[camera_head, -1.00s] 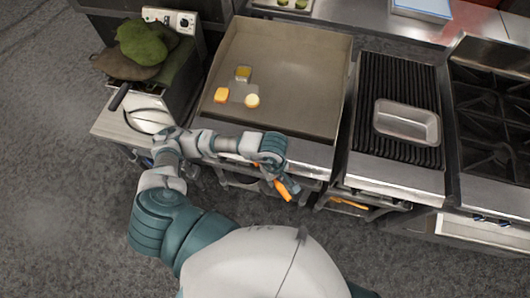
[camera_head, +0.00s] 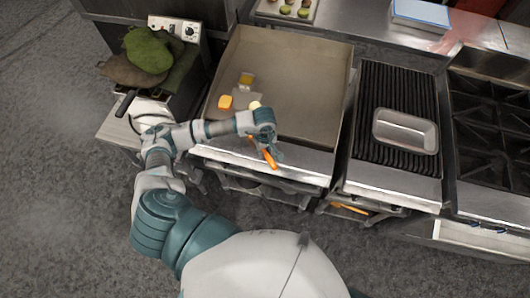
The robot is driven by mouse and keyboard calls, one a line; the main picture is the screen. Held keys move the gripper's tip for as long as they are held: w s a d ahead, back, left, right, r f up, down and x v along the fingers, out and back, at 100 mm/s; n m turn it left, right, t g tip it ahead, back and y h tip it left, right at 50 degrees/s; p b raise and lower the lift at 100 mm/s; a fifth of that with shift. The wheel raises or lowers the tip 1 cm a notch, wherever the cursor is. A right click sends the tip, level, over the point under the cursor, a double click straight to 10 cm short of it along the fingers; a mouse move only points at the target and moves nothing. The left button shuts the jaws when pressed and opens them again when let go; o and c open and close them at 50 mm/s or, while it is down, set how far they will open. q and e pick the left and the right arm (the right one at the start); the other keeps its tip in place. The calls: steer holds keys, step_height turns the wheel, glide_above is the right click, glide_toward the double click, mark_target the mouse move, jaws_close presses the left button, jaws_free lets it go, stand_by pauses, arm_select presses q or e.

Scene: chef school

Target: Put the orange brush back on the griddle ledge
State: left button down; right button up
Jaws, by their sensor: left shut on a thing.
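The orange brush (camera_head: 270,158) is in my left gripper (camera_head: 267,146), in the middle of the head view. The gripper is shut on it, and the hand hides part of the brush. The brush is tilted and appears over the griddle ledge (camera_head: 305,158), the bare metal strip along the front of the griddle (camera_head: 305,90). I cannot tell whether the brush touches the ledge. My right gripper is not in view.
A ribbed grill (camera_head: 390,85) with a metal pan (camera_head: 405,131) stands to the right, then a stove (camera_head: 495,115). Another orange item (camera_head: 349,208) is below the grill. Green mitts (camera_head: 150,50) lie at left.

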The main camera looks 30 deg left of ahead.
mark_target(264, 151)
arm_select(q)
step_height(264, 151, down, 2)
steer(key=shift+s+f+p, duration=0.1)
steer(key=shift+f+p, duration=0.1)
steer(key=shift+p, duration=0.15)
steer(key=shift+f, duration=0.1)
steer(key=c, duration=1)
jaws_free()
step_height(264, 151, up, 12)
steer(key=shift+a+b, duration=0.1)
steer(key=shift+b, duration=1.05)
